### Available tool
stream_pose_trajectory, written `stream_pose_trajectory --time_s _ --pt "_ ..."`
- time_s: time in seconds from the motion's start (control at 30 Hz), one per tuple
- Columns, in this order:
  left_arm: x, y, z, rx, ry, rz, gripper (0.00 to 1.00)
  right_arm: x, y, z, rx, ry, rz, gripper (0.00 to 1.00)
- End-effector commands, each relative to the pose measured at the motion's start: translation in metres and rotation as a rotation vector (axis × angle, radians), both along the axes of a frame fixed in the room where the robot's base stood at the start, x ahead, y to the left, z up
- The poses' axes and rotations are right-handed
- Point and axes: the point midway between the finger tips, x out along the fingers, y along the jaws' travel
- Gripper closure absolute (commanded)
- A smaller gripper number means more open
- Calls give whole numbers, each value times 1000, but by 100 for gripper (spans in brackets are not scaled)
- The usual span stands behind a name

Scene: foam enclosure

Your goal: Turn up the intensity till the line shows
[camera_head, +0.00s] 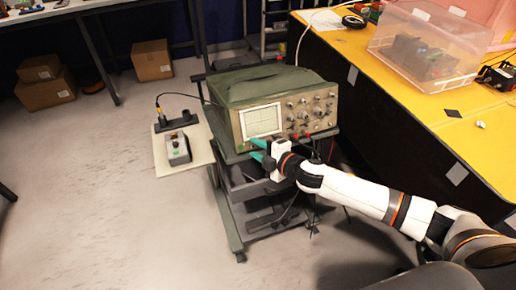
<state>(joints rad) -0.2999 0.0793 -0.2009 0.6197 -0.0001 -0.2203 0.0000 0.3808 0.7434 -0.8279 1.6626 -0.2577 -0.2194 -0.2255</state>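A green-and-beige oscilloscope (265,95) stands on top of a dark cart. Its lit screen (262,121) is pale with a faint grid; I cannot make out a line on it. Several knobs (305,115) sit on the panel to the right of the screen; their labels are too small to read, so I cannot tell which one is intensity. My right gripper (257,150) has its two teal fingers apart, at the lower front edge of the oscilloscope below the screen. It looks empty; contact with the panel cannot be told. My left gripper is out of view.
A side board (160,157) left of the cart (237,215) bears a small grey box (178,149) and a dark stand with a cable. A yellow table (400,105) with a clear plastic bin (425,60) lies to the right. Floor at left is free.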

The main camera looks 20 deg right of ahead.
Motion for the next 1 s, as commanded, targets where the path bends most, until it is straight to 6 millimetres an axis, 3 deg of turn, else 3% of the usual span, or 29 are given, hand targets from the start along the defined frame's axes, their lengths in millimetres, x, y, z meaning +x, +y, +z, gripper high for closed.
stream_pose_trajectory --time_s 0.23,0.43,0.47,1.0 --pt "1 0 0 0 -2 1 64 0 1 0 0 0 1 66" --pt "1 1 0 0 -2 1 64 0 0 0 1 0 0 99" --pt "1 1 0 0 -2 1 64 0 0 0 0 1 0 100" --pt "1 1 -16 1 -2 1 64 -1 1 -6 130 8 -42 100"
